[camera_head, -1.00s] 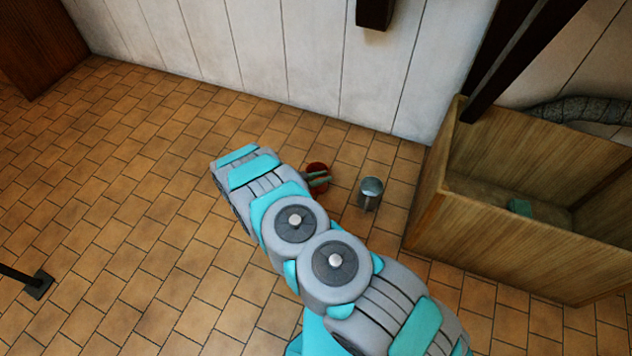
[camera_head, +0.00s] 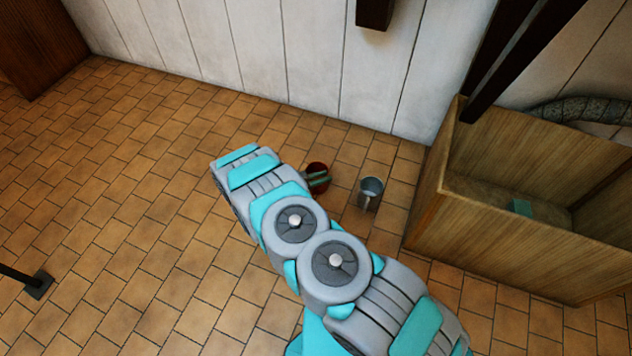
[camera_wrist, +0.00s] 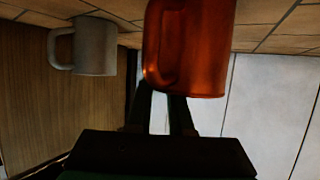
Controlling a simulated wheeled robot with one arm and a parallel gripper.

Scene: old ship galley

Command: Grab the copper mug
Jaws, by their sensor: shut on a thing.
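The copper mug (camera_wrist: 205,45) is a shiny red-orange cup with a handle. In the wrist view it fills the top middle, at the tips of my gripper (camera_wrist: 162,100). In the head view the copper mug (camera_head: 317,170) is on the tiled floor, partly hidden by my gripper (camera_head: 319,180). My gripper is shut on the copper mug, with the fingers by its handle side. Whether the mug is clear of the floor cannot be told.
A grey metal mug (camera_head: 371,188) stands on the floor just right of the copper mug, and it also shows in the wrist view (camera_wrist: 96,46). A wooden bin (camera_head: 425,205) stands further right. A white plank wall (camera_head: 290,50) is behind. The floor at left is open.

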